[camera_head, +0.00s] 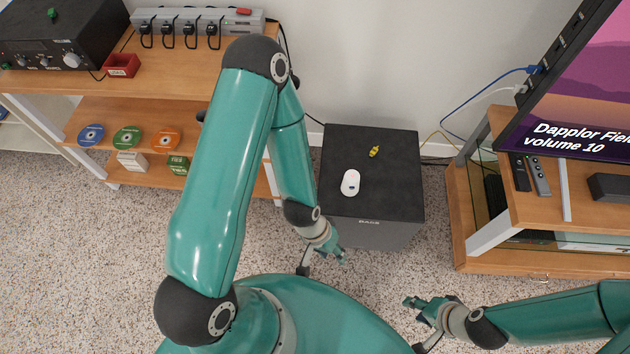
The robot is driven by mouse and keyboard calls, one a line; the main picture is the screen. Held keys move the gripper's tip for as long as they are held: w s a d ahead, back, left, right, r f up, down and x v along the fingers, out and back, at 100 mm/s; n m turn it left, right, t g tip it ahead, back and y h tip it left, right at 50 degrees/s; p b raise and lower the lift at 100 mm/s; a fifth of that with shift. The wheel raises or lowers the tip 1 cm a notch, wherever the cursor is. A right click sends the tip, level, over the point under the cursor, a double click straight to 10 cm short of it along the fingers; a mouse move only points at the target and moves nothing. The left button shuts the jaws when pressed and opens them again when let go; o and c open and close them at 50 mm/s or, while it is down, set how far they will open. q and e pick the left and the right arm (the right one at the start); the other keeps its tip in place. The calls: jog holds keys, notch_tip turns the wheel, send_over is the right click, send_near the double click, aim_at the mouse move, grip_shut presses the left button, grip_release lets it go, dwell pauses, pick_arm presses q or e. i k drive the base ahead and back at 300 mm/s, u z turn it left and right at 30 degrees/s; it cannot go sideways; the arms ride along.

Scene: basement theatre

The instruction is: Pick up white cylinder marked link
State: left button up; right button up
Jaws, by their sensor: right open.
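A small white rounded object (350,182), which looks like the white cylinder, lies or stands on the black top of a speaker-like box (395,190). It has a small dark mark near its lower end, too small to read. My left gripper (342,256) is in front of the box's lower left edge, apart from the white object; I cannot tell whether its fingers are open or shut. My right gripper (410,304) is open and empty, lower right of the box and over the carpet.
A small yellow item (374,151) lies on the box, behind and right of the white object. A wooden shelf (95,128) with discs stands at left. A TV stand (480,260) with a screen (590,90) is at right. Cables run behind the box.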

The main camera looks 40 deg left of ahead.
aim_at(352, 178)
jog(key=z, duration=0.75)
jog(key=i, duration=0.15)
jog(key=u, duration=2.15)
jog(key=k, duration=0.55)
jog(key=u, duration=0.45)
jog(key=i, duration=1.1)
jog(key=z, duration=0.45)
